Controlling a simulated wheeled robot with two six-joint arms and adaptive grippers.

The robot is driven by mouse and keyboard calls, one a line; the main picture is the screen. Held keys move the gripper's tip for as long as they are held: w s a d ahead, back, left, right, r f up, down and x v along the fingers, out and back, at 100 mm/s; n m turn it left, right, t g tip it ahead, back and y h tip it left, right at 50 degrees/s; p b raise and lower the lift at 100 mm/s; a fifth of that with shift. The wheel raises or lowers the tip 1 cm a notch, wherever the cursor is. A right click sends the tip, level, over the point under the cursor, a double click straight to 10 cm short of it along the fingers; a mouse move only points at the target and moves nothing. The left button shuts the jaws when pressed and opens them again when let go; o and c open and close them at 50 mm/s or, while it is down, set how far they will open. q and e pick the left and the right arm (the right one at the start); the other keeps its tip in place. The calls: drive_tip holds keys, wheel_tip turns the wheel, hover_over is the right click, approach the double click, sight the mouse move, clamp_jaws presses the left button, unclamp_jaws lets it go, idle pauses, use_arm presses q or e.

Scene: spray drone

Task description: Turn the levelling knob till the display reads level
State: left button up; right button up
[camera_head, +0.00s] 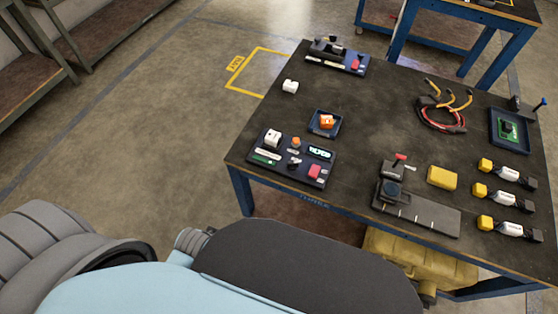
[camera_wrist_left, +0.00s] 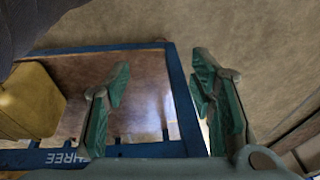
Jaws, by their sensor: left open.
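A dark control panel (camera_head: 258,167) lies on the near left corner of the dark-topped table. It carries a small lit display (camera_head: 320,153), whose pale green characters are too small to read. Below the display is a black knob (camera_head: 293,163); I cannot tell for certain that it is the levelling knob. An orange button, a red part and a white block are also on the panel. My left gripper (camera_wrist_left: 162,70) is open and empty in the left wrist view, facing the table's blue frame and lower shelf. Neither gripper shows in the head view.
Cables (camera_head: 441,110), a yellow block (camera_head: 441,177) and several yellow-capped items lie right. A yellow case (camera_head: 420,262) is under the table. Floor left of the table is clear.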

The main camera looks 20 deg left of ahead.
use_arm(q)
wheel_tip(320, 180, up, 10)
drive_tip(key=w+d+r, duration=0.1)
drive_tip(key=w, duration=0.2)
drive_tip(key=n+g, duration=0.3)
drive_tip(key=n, duration=0.3)
approach(293, 162)
drive_tip(key=shift+h, duration=0.4)
drive_tip(key=f+b, duration=0.2)
drive_tip(key=f, duration=0.1)
drive_tip(key=f+b, duration=0.5)
drive_tip(key=f, duration=0.1)
drive_tip(key=shift+s+a+f, duration=0.2)
drive_tip(key=shift+a, duration=0.1)
drive_tip(key=shift+r, duration=0.1)
drive_tip(key=shift+c, duration=0.2)
drive_tip(key=c, duration=1.1)
